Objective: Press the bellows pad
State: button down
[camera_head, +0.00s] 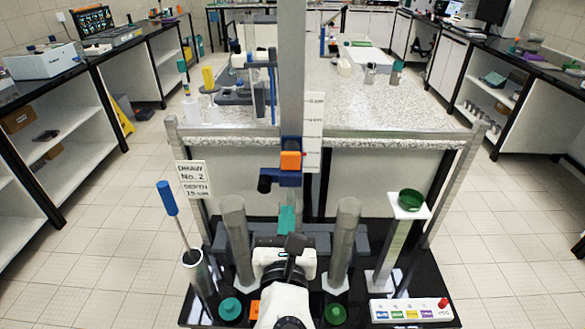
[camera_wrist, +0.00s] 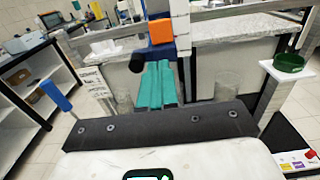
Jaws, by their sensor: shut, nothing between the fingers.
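My gripper (camera_head: 287,210) has teal fingers that lie together, shut and empty, in the middle of the head view. In the wrist view the gripper (camera_wrist: 158,68) points away from the camera, below an orange block on the upright column. No part is labelled as the bellows pad, and I cannot tell which one it is. A teal round part (camera_head: 230,309) and a green round part (camera_head: 335,314) sit low on the black base, either side of my arm. A green dish-shaped part (camera_head: 410,199) tops a white post at right, apart from my gripper; it also shows in the wrist view (camera_wrist: 289,62).
An upright column (camera_head: 291,80) carries an orange block (camera_head: 291,160) and a blue bracket. Grey posts (camera_head: 237,240) (camera_head: 344,240) flank my gripper. A blue-handled rod (camera_head: 167,198) stands in a tube at left. A white panel (camera_head: 411,309) has a red knob. A speckled bench lies behind.

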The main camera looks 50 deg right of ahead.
aim_at(290, 163)
dwell(0.3)
jog(key=p+x, duration=0.2)
jog(key=x, duration=1.2)
jog(key=shift+w+d+r+p, duration=0.1)
jog(key=shift+w+d+p, duration=0.2)
jog(key=shift+d+p, duration=0.15)
jog(key=shift+w+d, duration=0.25)
jog(key=shift+w, duration=0.05)
